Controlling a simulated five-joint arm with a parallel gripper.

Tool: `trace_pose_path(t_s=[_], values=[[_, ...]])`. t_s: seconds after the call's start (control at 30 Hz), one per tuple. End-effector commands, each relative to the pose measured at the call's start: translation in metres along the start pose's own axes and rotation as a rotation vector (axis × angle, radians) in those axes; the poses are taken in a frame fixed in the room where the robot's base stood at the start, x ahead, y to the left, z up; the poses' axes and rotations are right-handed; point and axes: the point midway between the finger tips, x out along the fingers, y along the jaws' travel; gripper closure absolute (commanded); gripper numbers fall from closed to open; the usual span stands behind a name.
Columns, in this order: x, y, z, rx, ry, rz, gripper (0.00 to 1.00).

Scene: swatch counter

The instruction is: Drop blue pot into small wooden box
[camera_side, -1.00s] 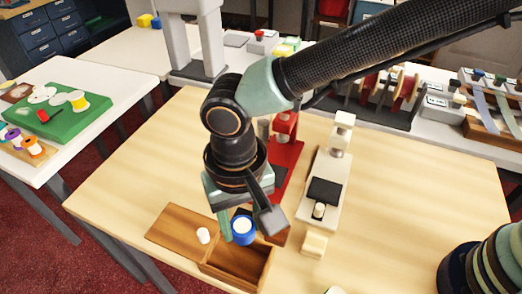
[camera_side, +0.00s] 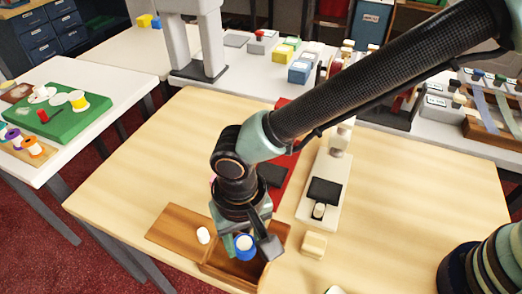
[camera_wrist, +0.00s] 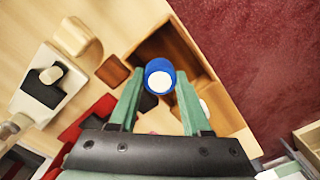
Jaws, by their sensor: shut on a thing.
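My gripper (camera_side: 250,250) is shut on the blue pot (camera_side: 244,247), which has a white round top. In the wrist view the blue pot (camera_wrist: 160,78) sits between my two green fingertips (camera_wrist: 158,92). The pot is over the opening of the small wooden box (camera_side: 232,279); the box also shows behind the pot in the wrist view (camera_wrist: 207,80). In the side view the pot hides part of the box's inside. I cannot tell the exact height of the pot against the rim.
A wooden lid or board (camera_side: 175,227) with a white cylinder (camera_side: 203,235) lies left of the box. A cream block (camera_side: 313,245) and a white device with a black pad (camera_side: 325,190) stand to the right. A red device (camera_side: 285,175) is behind. The table's left part is clear.

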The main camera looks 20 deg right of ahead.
Motion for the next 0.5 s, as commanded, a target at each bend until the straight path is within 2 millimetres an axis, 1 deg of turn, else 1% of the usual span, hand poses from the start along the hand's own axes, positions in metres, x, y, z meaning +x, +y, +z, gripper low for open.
trace_pose_path(t_s=[0.03, 0.07, 0.1, 0.4, 0.5], values=[[-0.0002, -0.0001, 0.0000, 0.000, 0.000, 0.000, 0.45], [-0.0002, 0.0000, 0.0000, 0.000, 0.000, 0.000, 0.33], [-0.0002, -0.0001, 0.0000, 0.000, 0.000, 0.000, 0.18], [-0.0006, -0.0001, 0.0000, 0.000, 0.000, 0.000, 0.17], [-0.0048, -0.0004, -0.0003, 0.000, 0.001, -0.001, 0.17]])
